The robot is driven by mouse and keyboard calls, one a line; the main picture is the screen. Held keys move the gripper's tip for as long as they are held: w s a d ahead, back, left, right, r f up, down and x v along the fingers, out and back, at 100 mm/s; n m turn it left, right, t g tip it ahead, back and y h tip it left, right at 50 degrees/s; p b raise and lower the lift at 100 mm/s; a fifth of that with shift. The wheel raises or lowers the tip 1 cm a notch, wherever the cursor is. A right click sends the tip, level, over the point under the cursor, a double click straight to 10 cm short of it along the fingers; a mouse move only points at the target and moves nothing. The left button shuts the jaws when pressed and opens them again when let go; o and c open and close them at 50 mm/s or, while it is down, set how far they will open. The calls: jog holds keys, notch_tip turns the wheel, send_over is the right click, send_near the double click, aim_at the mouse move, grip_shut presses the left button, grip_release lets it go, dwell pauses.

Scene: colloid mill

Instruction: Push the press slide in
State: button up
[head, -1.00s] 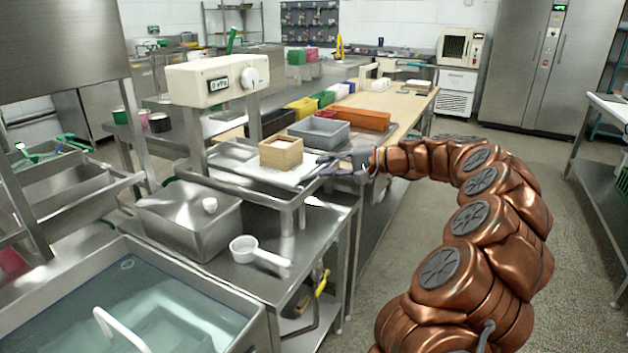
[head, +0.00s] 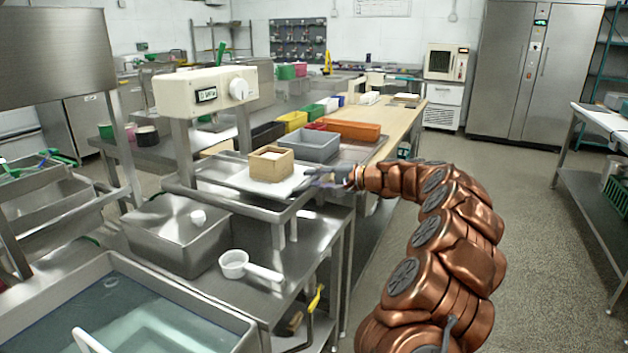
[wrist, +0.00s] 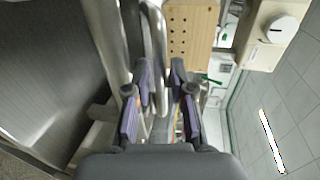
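The press has a cream head (head: 207,92) with a small display and a knob, on metal posts. Its slide (head: 238,180), a flat metal tray, sticks out to the right below the head. A wooden box mould (head: 271,165) sits on the slide and also shows in the wrist view (wrist: 191,35). My gripper (head: 318,180) is at the slide's right end. In the wrist view its fingers (wrist: 160,112) stand apart, with a curved metal bar (wrist: 155,35) running between or just beyond them. I cannot tell whether they touch it.
A water basin (head: 130,310) is at the front left. Grey (head: 314,146) and orange (head: 348,130) bins stand behind the slide. The floor at right is open.

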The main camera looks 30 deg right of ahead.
grip_shut()
dwell(0.6)
